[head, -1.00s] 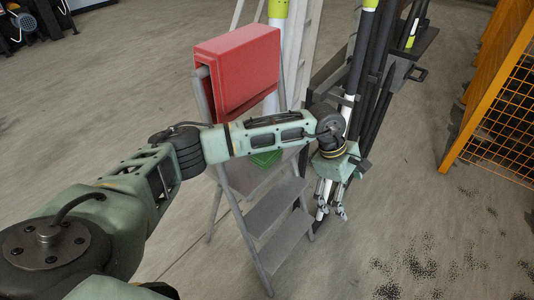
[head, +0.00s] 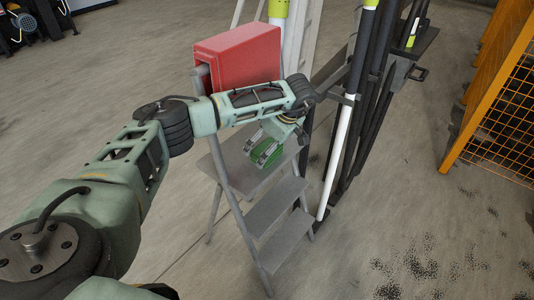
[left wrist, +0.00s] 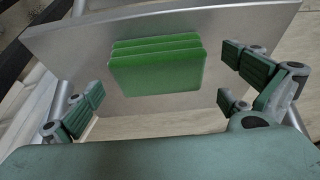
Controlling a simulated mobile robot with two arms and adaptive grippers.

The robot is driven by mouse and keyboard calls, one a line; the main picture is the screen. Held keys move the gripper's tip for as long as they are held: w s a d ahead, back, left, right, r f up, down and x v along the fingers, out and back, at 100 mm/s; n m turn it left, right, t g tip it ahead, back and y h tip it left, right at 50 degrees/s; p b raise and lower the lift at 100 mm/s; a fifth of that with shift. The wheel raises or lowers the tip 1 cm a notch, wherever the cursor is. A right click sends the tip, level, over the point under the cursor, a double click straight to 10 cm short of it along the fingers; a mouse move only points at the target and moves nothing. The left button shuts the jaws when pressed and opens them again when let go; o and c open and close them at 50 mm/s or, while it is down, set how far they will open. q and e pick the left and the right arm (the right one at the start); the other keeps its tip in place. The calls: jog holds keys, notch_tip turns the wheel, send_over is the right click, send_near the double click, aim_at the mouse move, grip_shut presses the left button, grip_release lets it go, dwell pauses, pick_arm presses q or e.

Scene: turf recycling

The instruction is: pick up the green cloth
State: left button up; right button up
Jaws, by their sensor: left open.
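The green cloth (left wrist: 157,66) looks like a folded stack of several layers. It lies on a grey step of the stepladder (left wrist: 240,30), in the middle of the left wrist view. In the head view the cloth (head: 264,153) shows only in part, behind my left gripper (head: 259,151). The left gripper is open and empty. In the left wrist view its fingers (left wrist: 160,78) stand to either side of the cloth, apart from it. My right gripper is in neither view.
A red box (head: 240,57) sits at the top of the stepladder, close behind my left arm. Black and white poles (head: 345,125) stand in a rack to the right. An orange mesh frame (head: 500,110) is at the far right.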

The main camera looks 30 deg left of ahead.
aim_at(264, 146)
pick_arm(q)
jog(key=shift+a+f, duration=0.2)
jog(key=shift+f, duration=0.4)
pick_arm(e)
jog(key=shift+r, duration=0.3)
pick_arm(q)
jog(key=shift+r, duration=0.1)
jog(key=shift+c, duration=0.4)
jog(key=c, duration=1.1)
jog(key=shift+r, duration=0.15)
jog(key=shift+c, duration=0.2)
